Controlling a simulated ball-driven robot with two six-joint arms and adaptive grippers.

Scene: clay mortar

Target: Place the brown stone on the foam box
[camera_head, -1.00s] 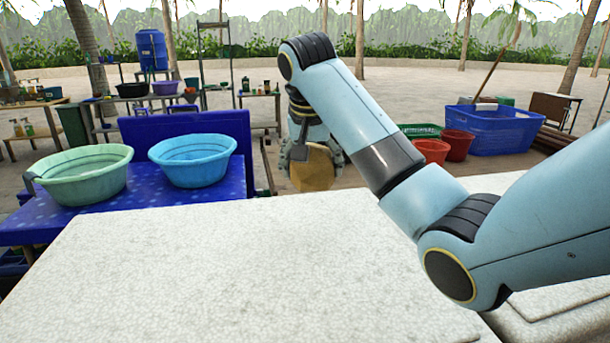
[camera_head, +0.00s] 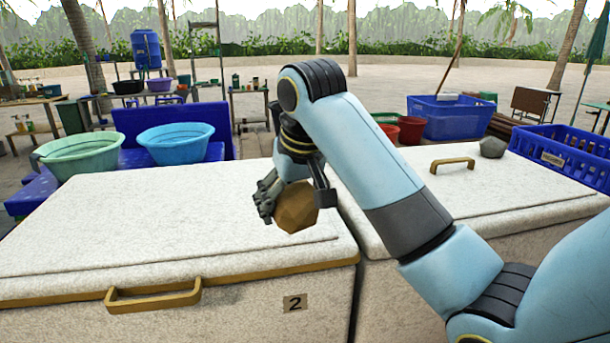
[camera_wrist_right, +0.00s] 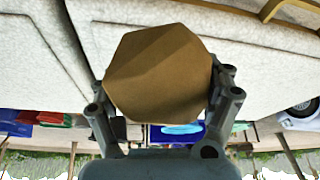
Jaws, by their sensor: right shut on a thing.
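The brown stone (camera_head: 296,207) is a faceted lump held in my right gripper (camera_head: 293,198). The gripper is shut on it, with fingers on both sides. In the right wrist view the stone (camera_wrist_right: 160,75) fills the middle between the fingers of the gripper (camera_wrist_right: 163,95). In the head view it appears over the right part of the white foam box (camera_head: 150,225) marked 2; I see no contact with the lid. A second foam box (camera_head: 480,195) stands to the right with a grey stone (camera_head: 492,147) on its lid. My left gripper is not in view.
Each lid has a tan handle, one at the front of the near box (camera_head: 155,297). A blue crate (camera_head: 565,155) stands at the right. A green basin (camera_head: 80,155) and a blue basin (camera_head: 176,143) stand behind left. The left lid is bare.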

